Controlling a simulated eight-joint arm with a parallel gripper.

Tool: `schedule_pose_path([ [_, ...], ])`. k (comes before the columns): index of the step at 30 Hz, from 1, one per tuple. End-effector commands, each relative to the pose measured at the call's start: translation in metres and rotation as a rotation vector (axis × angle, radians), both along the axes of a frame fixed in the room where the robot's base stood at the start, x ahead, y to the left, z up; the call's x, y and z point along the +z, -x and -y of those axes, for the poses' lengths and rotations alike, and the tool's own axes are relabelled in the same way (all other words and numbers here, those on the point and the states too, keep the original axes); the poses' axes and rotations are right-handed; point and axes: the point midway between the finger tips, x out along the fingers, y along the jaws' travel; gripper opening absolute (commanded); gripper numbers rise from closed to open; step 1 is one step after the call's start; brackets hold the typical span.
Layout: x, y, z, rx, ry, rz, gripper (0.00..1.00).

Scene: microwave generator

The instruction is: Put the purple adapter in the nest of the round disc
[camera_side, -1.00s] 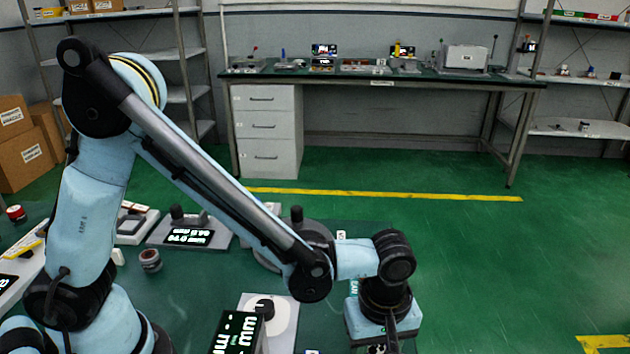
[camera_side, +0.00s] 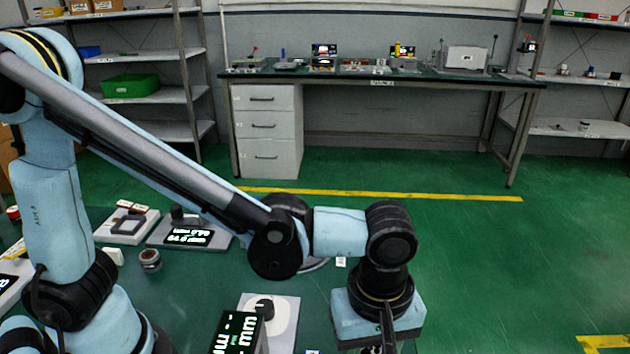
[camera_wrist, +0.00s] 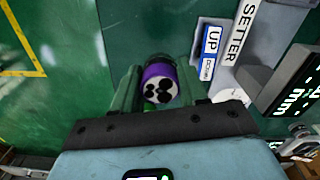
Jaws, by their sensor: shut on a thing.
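The purple adapter (camera_wrist: 159,84) shows in the wrist view as a short cylinder with a purple side and a pale end face with dark round holes. My gripper (camera_wrist: 157,92) is shut on it, one finger on each side. In the side view my gripper (camera_side: 388,345) points down at the bottom edge, and the adapter is hard to make out there. A round grey disc shows only as a rim (camera_side: 316,264), mostly hidden behind my arm in the side view. Its nest is hidden.
A dark display box (camera_side: 238,334) stands beside a white plate with a black knob (camera_side: 265,306). Grey fixtures (camera_side: 190,235) and a small round part (camera_side: 150,261) lie on the left of the green table. Signs reading UP and SETTER (camera_wrist: 239,36) show in the wrist view.

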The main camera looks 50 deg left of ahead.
Motion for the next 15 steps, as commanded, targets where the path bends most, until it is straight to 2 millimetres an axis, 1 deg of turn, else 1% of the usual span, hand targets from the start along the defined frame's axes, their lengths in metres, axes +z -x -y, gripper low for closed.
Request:
schedule_pose_path([
  [1, 0.008, 0.012, 0.005, -0.007, 0.000, 0.000, 0.07],
  [3, 0.015, 0.024, 0.011, -0.006, 0.000, 0.000, 0.07],
  [7, 0.027, 0.042, 0.019, -0.004, 0.000, 0.000, 0.07],
  [10, 0.033, 0.050, 0.023, -0.003, 0.000, 0.000, 0.07],
  [12, 0.036, 0.052, 0.023, -0.006, 0.000, 0.000, 0.07],
  [15, 0.040, 0.048, 0.019, -0.029, 0.000, 0.000, 0.07],
])
